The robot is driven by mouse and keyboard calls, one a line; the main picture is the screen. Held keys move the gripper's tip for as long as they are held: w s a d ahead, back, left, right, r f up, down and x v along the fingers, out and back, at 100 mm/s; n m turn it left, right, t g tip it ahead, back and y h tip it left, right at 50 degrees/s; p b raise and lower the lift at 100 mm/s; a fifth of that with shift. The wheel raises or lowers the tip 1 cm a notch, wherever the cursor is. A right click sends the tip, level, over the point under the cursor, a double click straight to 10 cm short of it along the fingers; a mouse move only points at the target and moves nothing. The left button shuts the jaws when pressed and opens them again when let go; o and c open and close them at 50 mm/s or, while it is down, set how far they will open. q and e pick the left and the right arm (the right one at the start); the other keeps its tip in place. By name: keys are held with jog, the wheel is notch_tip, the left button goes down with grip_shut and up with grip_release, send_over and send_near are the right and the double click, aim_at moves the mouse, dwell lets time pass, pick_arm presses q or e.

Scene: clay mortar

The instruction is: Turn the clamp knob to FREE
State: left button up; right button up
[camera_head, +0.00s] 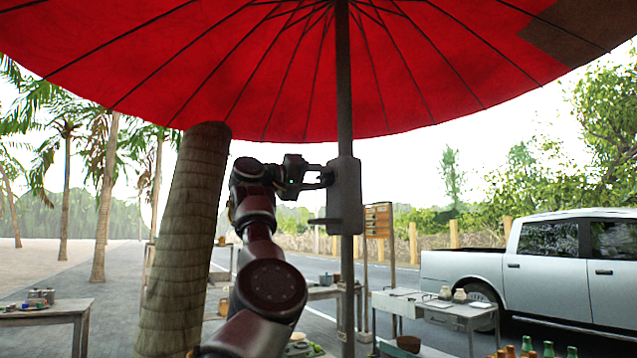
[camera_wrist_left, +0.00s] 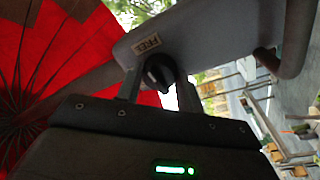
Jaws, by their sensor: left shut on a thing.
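The clamp (camera_head: 346,196) is a grey box on the umbrella pole. In the left wrist view its plate (camera_wrist_left: 205,32) carries a small label reading FREE (camera_wrist_left: 147,43). The dark clamp knob (camera_wrist_left: 158,72) sits just beside that label. My left gripper (camera_head: 328,178) reaches the clamp from the left. In the left wrist view its fingers (camera_wrist_left: 158,88) are on either side of the knob and shut on it. Which way the knob points is hard to tell. Any other label is hidden. My right gripper is in neither view.
The red umbrella canopy (camera_head: 230,70) spreads overhead from its pole (camera_head: 344,90). A thick palm trunk (camera_head: 185,240) stands left of my arm. Tables with items (camera_head: 440,308) and a silver pickup (camera_head: 560,262) are beyond, lower right. Another table (camera_head: 50,315) is at the left.

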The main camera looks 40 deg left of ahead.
pick_arm(q)
jog(key=shift+m, duration=0.5)
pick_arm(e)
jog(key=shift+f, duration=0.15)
pick_arm(q)
jog(key=o, duration=1)
jog(key=b+v, duration=0.2)
jog(key=v, duration=0.1)
jog(key=b+v, duration=0.1)
jog(key=shift+s+a+f, duration=0.1)
jog(key=shift+s+f, duration=0.1)
jog(key=shift+f, duration=0.1)
jog(key=b, duration=0.2)
send_near(323, 180)
jog(key=s, duration=0.2)
jog(key=shift+a+r, duration=0.15)
jog(key=shift+a, duration=0.25)
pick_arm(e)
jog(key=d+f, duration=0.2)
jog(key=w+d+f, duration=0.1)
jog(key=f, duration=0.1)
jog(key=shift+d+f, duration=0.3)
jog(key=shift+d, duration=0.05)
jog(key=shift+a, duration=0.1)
